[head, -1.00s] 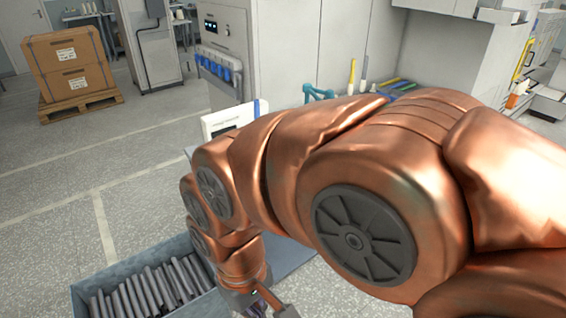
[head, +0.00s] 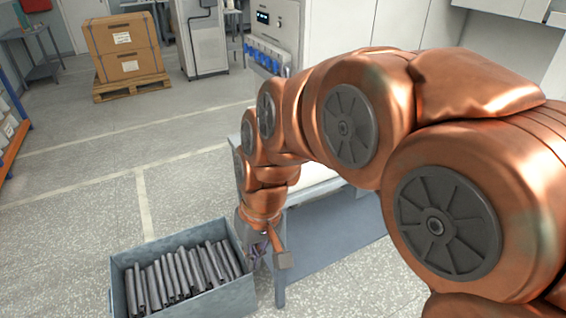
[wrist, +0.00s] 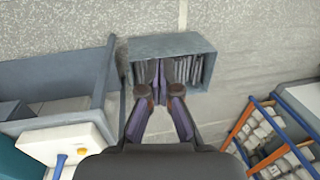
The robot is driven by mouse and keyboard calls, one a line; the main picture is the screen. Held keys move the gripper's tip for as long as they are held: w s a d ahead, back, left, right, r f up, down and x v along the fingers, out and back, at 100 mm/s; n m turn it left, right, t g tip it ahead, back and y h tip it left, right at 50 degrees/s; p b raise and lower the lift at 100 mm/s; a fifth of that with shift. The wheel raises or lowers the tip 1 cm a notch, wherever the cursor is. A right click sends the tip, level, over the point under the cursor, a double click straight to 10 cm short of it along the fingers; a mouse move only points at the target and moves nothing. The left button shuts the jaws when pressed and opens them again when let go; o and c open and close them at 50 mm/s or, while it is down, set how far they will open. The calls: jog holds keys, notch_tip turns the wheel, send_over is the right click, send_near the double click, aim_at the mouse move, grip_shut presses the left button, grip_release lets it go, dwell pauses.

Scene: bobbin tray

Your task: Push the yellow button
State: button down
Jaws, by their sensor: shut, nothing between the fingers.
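A white box (wrist: 62,141) sits on the grey bench at the lower left of the wrist view. A small yellow part (wrist: 61,160), which may be the yellow button, shows on it, with a small blue spot (wrist: 83,151) beside it. In the head view my gripper (head: 266,252) hangs low beside the bench. The yellow part is not visible there; my arm covers much of the bench.
A grey bin (head: 190,302) of dark rods stands on the floor near my gripper, also in the wrist view (wrist: 175,44). The grey bench leg (head: 279,288) is close by. A blue-and-orange rack (wrist: 272,135) stands at the right. Floor at left is open.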

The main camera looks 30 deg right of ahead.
jog(key=w+d+r+m+t+y, duration=0.1)
jog(key=w+d+m+t, duration=0.2)
jog(key=w, duration=0.8)
jog(key=w+d+t, duration=0.2)
jog(key=w+d, duration=0.4)
jog(key=w, duration=0.6)
jog(key=w+d+m+t+h, duration=0.1)
jog(key=w+d, duration=0.3)
jog(key=d, duration=0.3)
jog(key=w+d+m+t+h, duration=0.1)
jog(key=w+d+m, duration=0.1)
jog(key=w+d, duration=0.2)
jog(key=w+d+f+m+t, duration=0.1)
jog(key=w+d, duration=0.3)
jog(key=d, duration=0.6)
jog(key=shift+w+d+m+t+h, duration=0.15)
jog(key=shift+d+m+t+h, duration=0.05)
jog(key=shift+m+t+h, duration=0.25)
jog(key=shift+f, duration=0.2)
jog(key=shift+f+b, duration=2.95)
jog(key=shift+f, duration=1.3)
jog(key=shift+f, duration=0.1)
jog(key=shift+f+b, duration=0.35)
jog(key=shift+b, duration=0.1)
